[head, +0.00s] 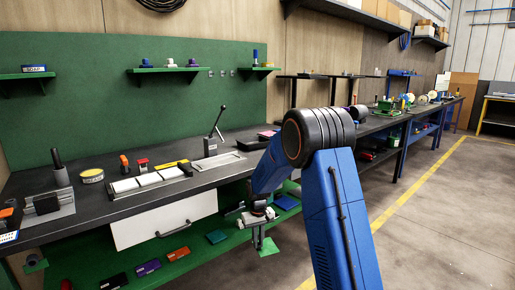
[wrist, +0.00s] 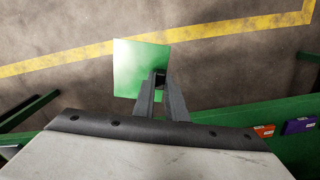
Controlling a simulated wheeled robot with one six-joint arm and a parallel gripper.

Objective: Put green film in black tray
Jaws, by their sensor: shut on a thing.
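The green film (head: 269,247) is a thin, flat green square below my gripper (head: 260,238) in the head view. The film also fills the upper middle of the wrist view (wrist: 138,66), with my gripper's fingertips (wrist: 159,78) closed on its right edge. The film hangs in front of the bench, over the floor and clear of the shelf. A flat dark piece (head: 113,281) lies on the green lower shelf at the bottom left; it may be the black tray, but I cannot tell for sure.
The green lower shelf (head: 185,262) also holds flat purple (head: 148,268), red (head: 177,254), green (head: 217,236) and blue (head: 287,203) pieces. A white drawer (head: 165,222) with a black handle hangs above it. The dark benchtop (head: 95,205) carries tools. Open floor lies at right.

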